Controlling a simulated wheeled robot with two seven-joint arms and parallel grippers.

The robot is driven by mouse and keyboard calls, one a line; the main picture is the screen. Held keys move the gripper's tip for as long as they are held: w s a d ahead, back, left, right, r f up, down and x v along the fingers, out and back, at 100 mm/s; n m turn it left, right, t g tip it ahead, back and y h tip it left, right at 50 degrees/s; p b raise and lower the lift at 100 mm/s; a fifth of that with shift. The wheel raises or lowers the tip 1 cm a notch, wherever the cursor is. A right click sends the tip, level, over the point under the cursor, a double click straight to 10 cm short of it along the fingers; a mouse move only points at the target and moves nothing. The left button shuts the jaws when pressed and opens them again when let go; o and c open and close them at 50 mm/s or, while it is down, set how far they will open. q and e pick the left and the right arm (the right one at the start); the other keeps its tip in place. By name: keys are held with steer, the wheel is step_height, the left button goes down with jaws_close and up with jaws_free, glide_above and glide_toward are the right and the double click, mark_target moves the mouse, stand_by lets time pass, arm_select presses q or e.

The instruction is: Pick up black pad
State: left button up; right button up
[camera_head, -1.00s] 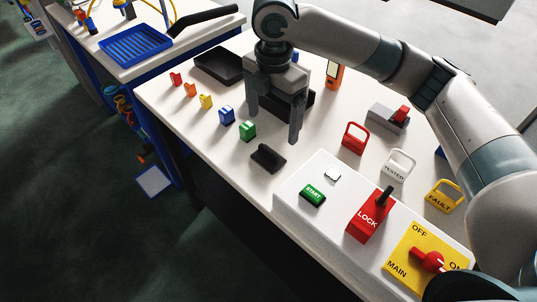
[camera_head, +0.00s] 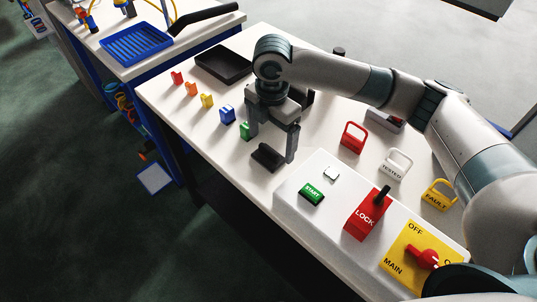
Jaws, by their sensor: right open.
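The black pad (camera_head: 267,156) is a small dark block lying on the white table, left of the control box. My right gripper (camera_head: 271,145) is open and points down just above and around the pad. One finger is at the pad's right end, the other on its far left side by the green clip. I cannot tell whether the fingers touch the pad. My left gripper is not in view.
A row of small clips, ending in a green one (camera_head: 246,131), stands close left of my gripper. The white control box (camera_head: 330,172) with START button and LOCK switch is close on the right. A black tray (camera_head: 223,64) lies behind. Red (camera_head: 353,139), white and yellow tags stand right.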

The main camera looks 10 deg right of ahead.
mark_target(269, 149)
steer(key=shift+a+f+p, duration=0.15)
steer(key=shift+f+p, duration=0.25)
steer(key=shift+f, duration=0.75)
steer(key=shift+a+f+p, duration=0.15)
steer(key=shift+f+p, duration=0.2)
steer(key=shift+f, duration=0.75)
steer(key=shift+c, duration=0.3)
steer(key=c, duration=1.1)
